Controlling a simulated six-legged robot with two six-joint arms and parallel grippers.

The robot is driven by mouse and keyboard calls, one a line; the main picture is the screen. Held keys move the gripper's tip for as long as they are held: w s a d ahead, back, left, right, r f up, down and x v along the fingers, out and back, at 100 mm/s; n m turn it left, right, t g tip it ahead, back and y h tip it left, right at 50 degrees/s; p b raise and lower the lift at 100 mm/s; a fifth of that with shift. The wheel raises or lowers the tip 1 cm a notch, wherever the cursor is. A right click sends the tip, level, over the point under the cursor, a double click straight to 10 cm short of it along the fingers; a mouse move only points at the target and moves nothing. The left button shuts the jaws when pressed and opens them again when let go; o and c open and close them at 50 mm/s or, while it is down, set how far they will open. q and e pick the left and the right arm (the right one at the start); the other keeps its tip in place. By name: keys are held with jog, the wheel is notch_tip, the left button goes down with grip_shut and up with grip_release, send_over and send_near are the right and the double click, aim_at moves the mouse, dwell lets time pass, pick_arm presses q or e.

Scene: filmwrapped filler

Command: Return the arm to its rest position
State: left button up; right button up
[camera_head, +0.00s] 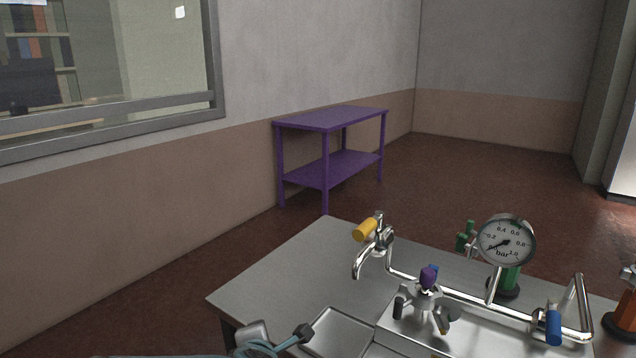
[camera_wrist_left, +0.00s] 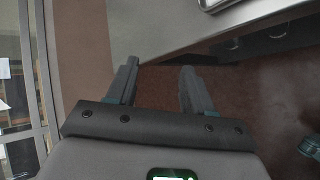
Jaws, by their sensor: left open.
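My left gripper (camera_wrist_left: 158,68) shows in the left wrist view, its two dark fingers apart with nothing between them. Bare red-brown floor shows between the fingers, beside the edge of a grey table. In the head view, grey and teal parts that look like my left arm show at the bottom, by the table's near edge; the fingers cannot be made out clearly there. My right gripper is in neither view.
The grey metal table (camera_head: 290,285) carries chrome piping with a yellow-handled tap (camera_head: 366,230), a pressure gauge (camera_head: 506,241), a purple knob (camera_head: 428,278) and a blue handle (camera_head: 553,327). A purple two-shelf table (camera_head: 330,120) stands by the wall. Open floor lies behind.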

pick_arm(q)
jog(key=s+a+f+m+g, duration=0.1)
jog(key=s+a+f, duration=0.15)
jog(key=f, duration=0.45)
jog(key=s+a+f+m+g, duration=0.1)
jog(key=a+f+m+g, duration=0.1)
jog(key=a+f, duration=0.35)
jog(key=s+d+f+m+g+h, duration=0.1)
jog(key=s+f+m+g+h, duration=0.4)
jog(key=s+f, duration=1.3)
jog(key=s+d+f+m+g, duration=0.1)
jog(key=s+d+m+g, duration=0.1)
jog(key=s+d+m, duration=0.7)
jog(key=w+a+r+m+p, duration=0.1)
jog(key=a+r+m+p, duration=0.2)
jog(key=r+p, duration=1.5)
jog(key=shift+a+g, duration=0.15)
jog(key=shift+g, duration=0.15)
jog(key=shift+r, duration=0.1)
